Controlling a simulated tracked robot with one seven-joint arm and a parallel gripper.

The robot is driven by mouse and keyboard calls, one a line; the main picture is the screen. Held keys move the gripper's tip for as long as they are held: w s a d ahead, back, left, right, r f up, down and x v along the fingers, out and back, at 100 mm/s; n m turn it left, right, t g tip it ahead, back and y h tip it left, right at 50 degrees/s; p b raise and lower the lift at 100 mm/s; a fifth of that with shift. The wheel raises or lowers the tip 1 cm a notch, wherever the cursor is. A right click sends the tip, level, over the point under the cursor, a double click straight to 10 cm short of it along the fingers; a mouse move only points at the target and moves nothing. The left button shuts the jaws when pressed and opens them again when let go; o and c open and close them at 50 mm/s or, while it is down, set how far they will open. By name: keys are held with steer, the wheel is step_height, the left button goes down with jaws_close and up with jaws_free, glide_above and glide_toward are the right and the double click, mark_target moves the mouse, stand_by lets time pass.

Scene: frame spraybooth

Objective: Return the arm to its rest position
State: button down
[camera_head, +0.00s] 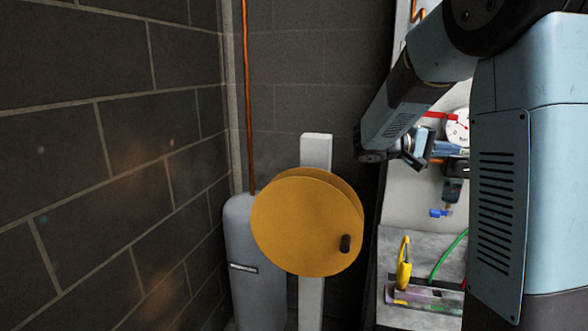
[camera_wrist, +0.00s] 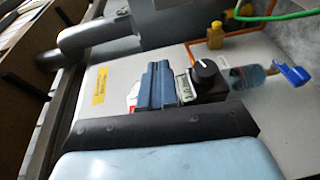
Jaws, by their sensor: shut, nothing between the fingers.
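My arm reaches in from the upper right of the head view, its elbow low and forward. My gripper (camera_head: 444,151) is near the pressure gauge (camera_head: 457,128) on the pale panel. In the wrist view my gripper (camera_wrist: 156,70) shows as two blue fingers side by side, shut and empty. They point at the panel beside a black regulator knob (camera_wrist: 205,72) and partly cover the gauge (camera_wrist: 132,95). I cannot tell whether the fingers touch anything. A clear bowl (camera_wrist: 246,77) and a blue valve handle (camera_wrist: 291,74) are to their right.
A round orange-yellow disc (camera_head: 303,225) with a black handle stands on a pale post (camera_head: 316,152). Behind it is a grey cylinder (camera_head: 241,235). A dark block wall (camera_head: 110,150) closes the left. A yellow hook-shaped item (camera_head: 403,267) and green hose (camera_head: 448,255) are below the panel.

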steer(key=s+a+f+y, duration=0.2)
steer(key=s+y, duration=0.3)
steer(key=s, duration=0.3)
steer(key=s+a+f+y, duration=0.1)
steer(key=s+f+y, duration=0.25)
steer(key=s, duration=0.45)
steer(key=s+a+t+y, duration=0.5)
steer(key=s+a+y, duration=0.3)
steer(key=a, duration=0.4)
steer(key=shift+s+a+f+n+t+y, duration=0.15)
steer(key=shift+s+a+n+t+y, duration=0.2)
steer(key=shift+s, duration=0.4)
